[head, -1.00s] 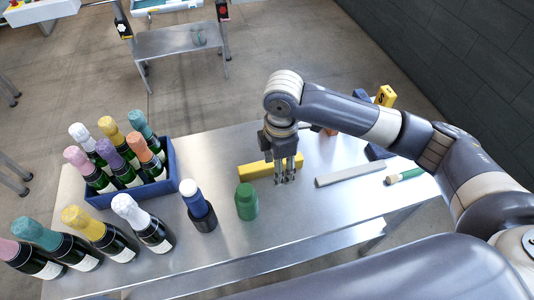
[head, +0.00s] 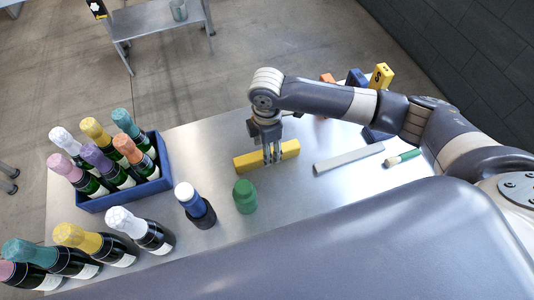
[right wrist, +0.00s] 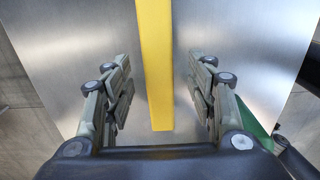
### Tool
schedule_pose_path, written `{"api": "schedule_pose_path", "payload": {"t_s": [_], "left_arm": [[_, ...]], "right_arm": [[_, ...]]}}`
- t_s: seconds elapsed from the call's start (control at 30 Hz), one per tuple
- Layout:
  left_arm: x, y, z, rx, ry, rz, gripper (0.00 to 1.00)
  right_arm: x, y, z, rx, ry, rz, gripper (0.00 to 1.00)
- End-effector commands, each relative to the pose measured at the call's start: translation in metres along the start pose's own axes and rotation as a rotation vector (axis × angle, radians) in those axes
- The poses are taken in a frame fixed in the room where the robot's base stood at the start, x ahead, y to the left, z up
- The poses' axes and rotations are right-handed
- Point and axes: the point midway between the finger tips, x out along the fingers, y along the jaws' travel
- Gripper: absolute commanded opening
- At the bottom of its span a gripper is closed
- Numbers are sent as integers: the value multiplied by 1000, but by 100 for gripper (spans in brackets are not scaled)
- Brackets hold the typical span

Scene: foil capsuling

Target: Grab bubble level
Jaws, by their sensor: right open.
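The bubble level is a yellow bar (head: 246,160) lying flat on the metal table in the head view. My right gripper (head: 273,160) is above the bar near its middle, fingers pointing down, and hides part of it. In the right wrist view the yellow bar (right wrist: 155,65) runs lengthwise between the two open fingers of my right gripper (right wrist: 160,95). There is a gap on each side, and no finger touches it in that view. My left gripper does not show.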

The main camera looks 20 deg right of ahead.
Motion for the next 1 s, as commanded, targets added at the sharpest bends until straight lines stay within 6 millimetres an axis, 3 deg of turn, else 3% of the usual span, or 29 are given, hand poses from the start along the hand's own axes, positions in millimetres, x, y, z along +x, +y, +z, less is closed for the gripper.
{"api": "schedule_pose_path", "payload": {"t_s": [0.27, 0.5, 0.73, 1.0], "left_arm": [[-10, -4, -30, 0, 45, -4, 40], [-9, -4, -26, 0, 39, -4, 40], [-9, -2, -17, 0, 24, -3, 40], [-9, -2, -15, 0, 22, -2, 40]], "right_arm": [[33, 2, 2, -1, -2, -1, 52], [35, 2, 2, -1, -1, 0, 52], [35, 2, 2, -1, -1, 0, 2], [34, 2, 2, 0, -1, 1, 0]]}}
